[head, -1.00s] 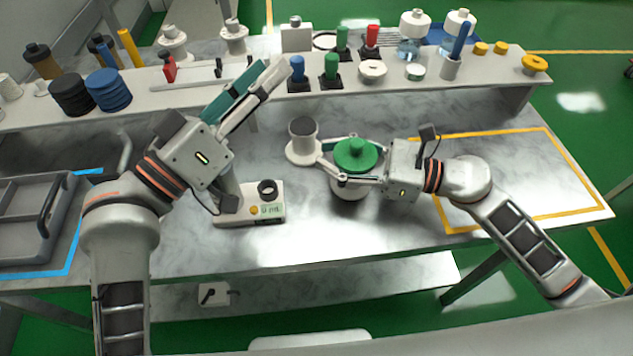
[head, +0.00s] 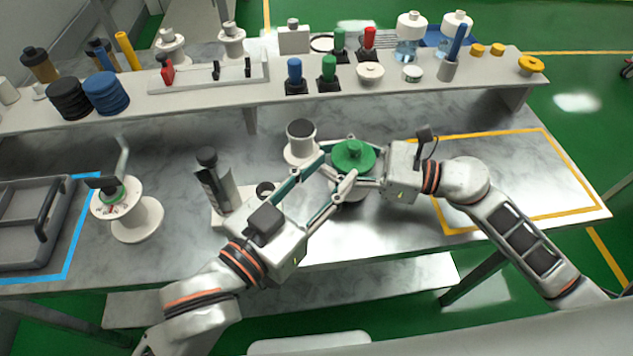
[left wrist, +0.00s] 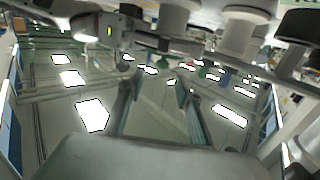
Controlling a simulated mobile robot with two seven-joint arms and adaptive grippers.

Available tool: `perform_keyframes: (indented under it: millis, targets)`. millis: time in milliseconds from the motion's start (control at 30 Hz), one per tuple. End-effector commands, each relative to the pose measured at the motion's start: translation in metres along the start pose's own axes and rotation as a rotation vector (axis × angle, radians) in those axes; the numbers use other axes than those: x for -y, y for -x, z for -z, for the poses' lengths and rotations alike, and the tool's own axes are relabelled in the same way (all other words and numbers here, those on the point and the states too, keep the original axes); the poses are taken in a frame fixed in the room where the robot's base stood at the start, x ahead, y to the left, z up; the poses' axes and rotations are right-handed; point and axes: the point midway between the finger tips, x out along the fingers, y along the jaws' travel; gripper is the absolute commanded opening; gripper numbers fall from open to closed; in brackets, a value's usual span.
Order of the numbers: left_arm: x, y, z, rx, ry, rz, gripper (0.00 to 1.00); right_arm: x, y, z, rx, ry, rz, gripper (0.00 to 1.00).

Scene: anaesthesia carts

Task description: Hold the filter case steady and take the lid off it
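The filter case (head: 347,194) stands upright on the marble bench, its pale body mostly hidden. Its round green lid (head: 353,154) with a knob sits on top. My right gripper (head: 343,172) reaches in from the right with its fingers around the case below the lid; its tips are largely hidden. My left gripper (head: 337,163) is at the lid's left side, fingers spread, one tip towards the back and one towards the front. Whether they touch the lid I cannot tell. The left wrist view shows these fingers (left wrist: 157,95) apart with nothing between them.
A white stand with a dark top (head: 300,140) is close behind the left fingers. A small device with a dark-capped cylinder (head: 213,180) is left of them. A round gauge (head: 120,205) and grey tray (head: 30,225) are farther left. The yellow-outlined area (head: 540,175) is empty.

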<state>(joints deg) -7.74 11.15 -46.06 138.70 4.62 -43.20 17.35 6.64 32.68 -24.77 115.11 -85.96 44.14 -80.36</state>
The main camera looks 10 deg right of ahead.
Motion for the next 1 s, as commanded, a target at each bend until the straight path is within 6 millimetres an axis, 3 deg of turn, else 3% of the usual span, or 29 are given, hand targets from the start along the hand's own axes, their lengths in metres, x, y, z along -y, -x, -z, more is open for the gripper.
perform_keyframes:
  millis: [300, 500, 933, 1000]
  targets:
    - [0.001, -0.057, 0.001, -0.002, 0.000, 0.001, 0.35, 0.000, 0.000, -0.001, 0.001, 0.001, 0.000, 0.02]
    - [0.001, -0.080, 0.000, 0.000, 0.001, 0.001, 0.35, 0.000, 0.000, -0.001, 0.001, 0.001, 0.000, 0.02]
    - [0.001, -0.088, 0.000, 0.000, 0.001, 0.001, 0.35, 0.000, 0.000, -0.001, 0.001, 0.001, 0.000, 0.02]
    - [0.001, -0.088, 0.000, 0.000, 0.001, 0.001, 0.19, 0.000, 0.000, -0.001, 0.001, 0.000, 0.000, 0.02]
